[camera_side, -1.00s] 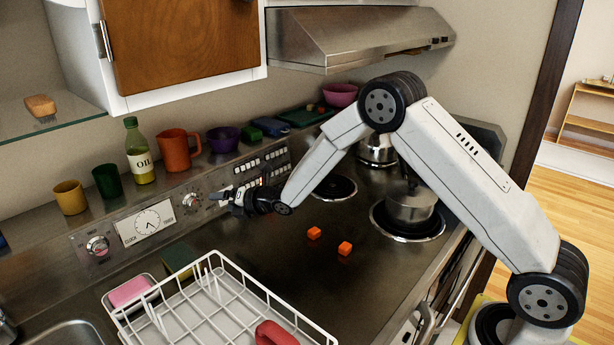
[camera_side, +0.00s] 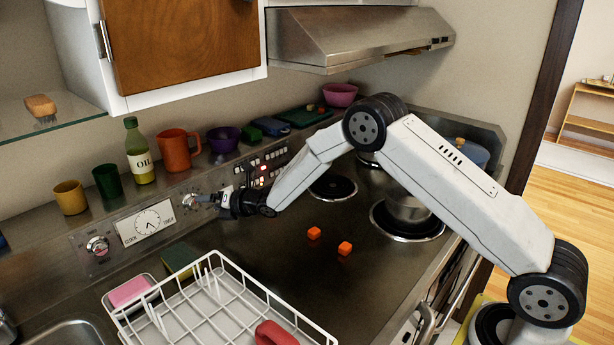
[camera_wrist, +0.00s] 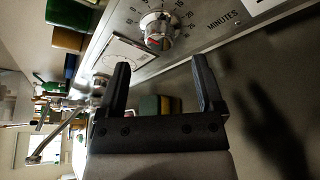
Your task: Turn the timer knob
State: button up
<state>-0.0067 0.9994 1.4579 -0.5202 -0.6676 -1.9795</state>
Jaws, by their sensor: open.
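The timer knob (camera_side: 190,201) is a round silver knob on the sloped control panel, just right of the clock. In the wrist view the knob (camera_wrist: 157,30) shows a dial of numbers around it and the word MINUTES beside it. My gripper (camera_side: 212,199) is close to its right side in the side view. In the wrist view my gripper (camera_wrist: 160,64) is open with nothing between its fingers. The knob lies beyond the fingertips, about centred between them, and looks apart from them.
The clock face (camera_side: 146,222) and a second knob (camera_side: 97,245) are on the panel to the left. An oil bottle (camera_side: 139,152) and orange mug (camera_side: 178,151) stand on the ledge above. A white dish rack (camera_side: 215,300) stands in front. Two orange cubes (camera_side: 345,248) lie on the hob.

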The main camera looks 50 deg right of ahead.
aim_at(193, 203)
jog(key=shift+x, duration=2.25)
grip_shut()
jog(key=shift+m, duration=0.4)
jog(key=m+t, duration=0.1)
jog(key=m, duration=0.1)
jog(key=m+t+y, duration=0.1)
jog(key=m, duration=0.2)
jog(key=shift+f, duration=0.25)
jog(key=m+t, duration=0.1)
jog(key=m, duration=0.2)
jog(key=m+t, duration=0.1)
jog(key=m, duration=0.2)
jog(key=shift+f, duration=0.1)
jog(key=shift+m, duration=0.3)
